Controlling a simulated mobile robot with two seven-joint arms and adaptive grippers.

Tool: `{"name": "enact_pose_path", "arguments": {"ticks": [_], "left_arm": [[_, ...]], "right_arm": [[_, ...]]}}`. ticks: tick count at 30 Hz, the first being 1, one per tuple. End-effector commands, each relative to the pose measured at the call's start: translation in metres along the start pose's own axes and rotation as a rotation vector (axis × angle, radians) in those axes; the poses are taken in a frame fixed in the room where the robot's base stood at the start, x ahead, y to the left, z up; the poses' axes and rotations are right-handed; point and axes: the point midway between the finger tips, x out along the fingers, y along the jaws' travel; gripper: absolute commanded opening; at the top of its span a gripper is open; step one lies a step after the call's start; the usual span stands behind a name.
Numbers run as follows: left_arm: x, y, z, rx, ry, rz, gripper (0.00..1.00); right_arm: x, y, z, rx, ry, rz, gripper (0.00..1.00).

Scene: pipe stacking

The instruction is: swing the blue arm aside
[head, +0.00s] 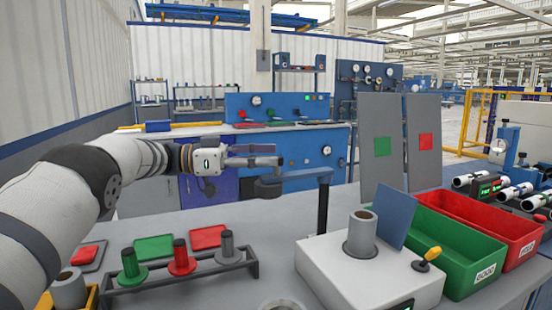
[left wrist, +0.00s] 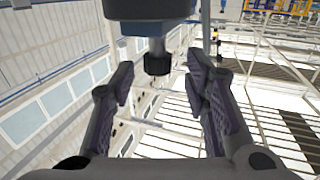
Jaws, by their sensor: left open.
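The blue arm (head: 292,180) is a dark grey-blue bar on an upright post (head: 322,210) beside the white fixture box. Its free end, with a short round part below, points left. My left gripper (head: 272,155) is open and comes in from the left, its fingertips just above and behind that free end in the picture. In the left wrist view, a dark blue block with a black knob (left wrist: 157,62) shows between the open fingers (left wrist: 165,85); the fingers look apart from it. Whether they touch the arm cannot be told. My right gripper is not in view.
A pipe (head: 361,235) stands on the white box (head: 335,275) beside a tilted blue plate (head: 397,214). A yellow-knobbed lever (head: 430,256) is at its right. Green (head: 455,245) and red (head: 490,220) bins are further right. A peg rack (head: 185,262) stands at front left.

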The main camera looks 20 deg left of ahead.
Motion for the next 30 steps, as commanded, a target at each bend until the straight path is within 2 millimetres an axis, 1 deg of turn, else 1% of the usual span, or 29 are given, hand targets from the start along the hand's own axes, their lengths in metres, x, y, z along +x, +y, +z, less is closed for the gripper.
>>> {"name": "enact_pose_path", "arguments": {"ticks": [1,3,6,9,11,15,30], "left_arm": [[-0.015,-0.001,0.000,0.000,0.001,-0.004,0.42],[-0.035,-0.001,0.000,0.000,0.001,-0.005,0.42],[-0.060,-0.001,0.000,0.000,0.000,-0.004,0.42],[-0.079,-0.001,0.001,0.000,0.000,-0.002,0.42],[-0.086,-0.001,0.001,-0.001,0.000,-0.002,0.42],[-0.093,0.000,0.000,0.000,0.000,-0.001,0.42],[-0.093,0.000,0.000,0.000,0.000,0.000,0.42]], "right_arm": [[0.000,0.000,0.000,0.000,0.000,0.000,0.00],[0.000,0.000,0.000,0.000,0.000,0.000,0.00],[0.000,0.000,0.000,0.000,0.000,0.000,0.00],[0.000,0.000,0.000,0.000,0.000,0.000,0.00],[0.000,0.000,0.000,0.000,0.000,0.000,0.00],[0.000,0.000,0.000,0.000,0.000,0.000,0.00],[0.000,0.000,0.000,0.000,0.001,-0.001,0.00]]}}
